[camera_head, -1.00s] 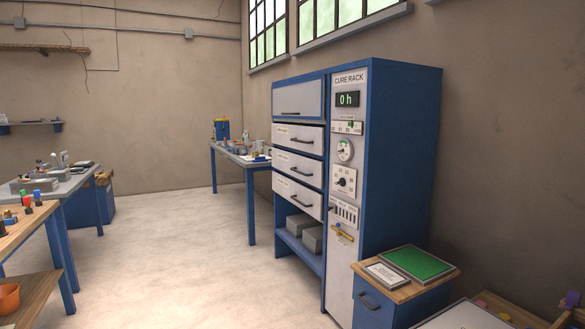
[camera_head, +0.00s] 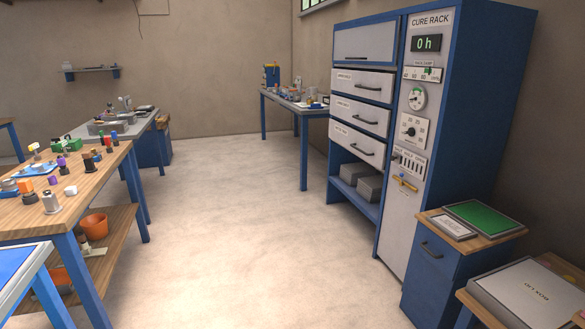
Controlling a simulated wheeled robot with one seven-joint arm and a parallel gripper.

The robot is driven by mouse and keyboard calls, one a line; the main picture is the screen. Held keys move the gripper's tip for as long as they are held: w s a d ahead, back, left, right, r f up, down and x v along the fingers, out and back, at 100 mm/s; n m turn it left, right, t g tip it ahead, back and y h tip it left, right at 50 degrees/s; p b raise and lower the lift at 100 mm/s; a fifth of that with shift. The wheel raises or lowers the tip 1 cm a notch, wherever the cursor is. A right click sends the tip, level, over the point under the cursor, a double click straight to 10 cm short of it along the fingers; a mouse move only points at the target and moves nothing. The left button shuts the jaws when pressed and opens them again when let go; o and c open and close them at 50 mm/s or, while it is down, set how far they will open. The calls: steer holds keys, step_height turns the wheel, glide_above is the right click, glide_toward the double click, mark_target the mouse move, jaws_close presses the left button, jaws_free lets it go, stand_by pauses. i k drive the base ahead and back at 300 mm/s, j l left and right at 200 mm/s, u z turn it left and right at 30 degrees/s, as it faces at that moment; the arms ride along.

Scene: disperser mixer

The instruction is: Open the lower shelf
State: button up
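The blue cure rack (camera_head: 451,150) stands at the right against the wall, with a panel of dials and a display reading 0 h. Its left side has an upper grey door (camera_head: 365,42) and three drawer-like shelf fronts stacked below it. The top shelf front (camera_head: 361,85), the middle one (camera_head: 359,116) and the lower shelf front (camera_head: 356,146) each have a dark handle. The lower one's handle (camera_head: 362,150) is in clear view. All three fronts look closed, though they stand slightly proud of the frame. My gripper is not in view.
An open bay with grey blocks (camera_head: 369,189) lies under the shelves. A small blue cabinet (camera_head: 437,268) with a green-topped tray stands in front of the rack at the right. A wooden workbench (camera_head: 112,170) stands at the left. The pale floor (camera_head: 240,220) between is clear.

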mark_target(377, 119)
steer(key=i, duration=3.75)
steer(key=i+j+z, duration=0.2)
steer(key=i, duration=0.4)
steer(key=l, duration=0.1)
